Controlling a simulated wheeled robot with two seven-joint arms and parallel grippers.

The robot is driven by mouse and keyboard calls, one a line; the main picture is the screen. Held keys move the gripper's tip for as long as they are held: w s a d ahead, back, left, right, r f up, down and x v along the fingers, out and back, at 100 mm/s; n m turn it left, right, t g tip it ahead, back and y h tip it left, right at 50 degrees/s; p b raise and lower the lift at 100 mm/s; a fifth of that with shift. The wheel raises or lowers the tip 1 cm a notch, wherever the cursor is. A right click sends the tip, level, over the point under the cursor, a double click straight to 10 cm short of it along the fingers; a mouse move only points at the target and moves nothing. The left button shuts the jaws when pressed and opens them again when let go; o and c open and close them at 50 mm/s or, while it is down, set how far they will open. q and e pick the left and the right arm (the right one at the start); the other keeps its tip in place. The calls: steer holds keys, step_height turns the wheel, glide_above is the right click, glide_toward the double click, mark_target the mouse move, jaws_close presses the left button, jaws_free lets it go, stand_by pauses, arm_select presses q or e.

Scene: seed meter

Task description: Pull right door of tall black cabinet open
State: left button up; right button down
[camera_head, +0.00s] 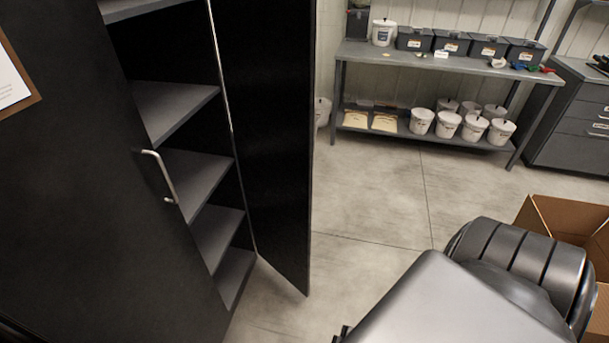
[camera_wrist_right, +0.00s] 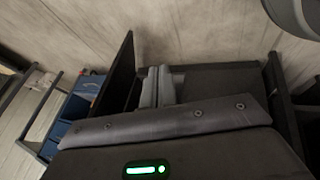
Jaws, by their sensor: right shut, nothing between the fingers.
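The tall black cabinet (camera_head: 90,130) fills the left side of the head view. Its right door (camera_head: 270,130) stands swung wide open, with its inner side and free edge showing. The grey shelves (camera_head: 190,180) inside are bare where visible. The left door (camera_head: 95,220) is closed and has a metal bar handle (camera_head: 162,176). My right gripper shows in the right wrist view (camera_wrist_right: 162,86), with its fingers together and nothing between them. In the head view my right arm covers the lower right, clear of the door. My left gripper is out of view.
A grey workbench (camera_head: 440,62) with black bins and white buckets stands at the back. A grey drawer cabinet (camera_head: 570,125) is at the right. An open cardboard box (camera_head: 565,215) sits behind my right arm. The concrete floor (camera_head: 375,200) between is clear.

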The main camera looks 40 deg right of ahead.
mark_target(301, 176)
steer(key=w+d+r+n+t+h+b, duration=0.1)
steer(key=w+d+r+n+t, duration=0.15)
steer(key=w+r, duration=0.5)
steer(key=w+d+r+n+t, duration=0.1)
steer(key=w+d+r+t, duration=0.15)
steer(key=w+r, duration=0.5)
steer(key=w+d+r+n+t+b, duration=0.1)
steer(key=w+r+n+t, duration=0.3)
steer(key=r, duration=1.1)
steer(key=w+d+r+n+t+b, duration=0.1)
steer(key=w+d+r+n+t, duration=0.2)
steer(key=r, duration=1.3)
steer(key=shift+h, duration=0.3)
steer(key=w+d+p, duration=0.1)
steer(key=w, duration=0.2)
steer(key=w+d+p, duration=0.1)
steer(key=w, duration=0.3)
steer(key=w+d+p, duration=0.1)
steer(key=w+p, duration=0.1)
steer(key=w, duration=0.2)
steer(key=shift+w+f, duration=0.15)
steer(key=shift+d, duration=0.45)
steer(key=shift+f, duration=0.1)
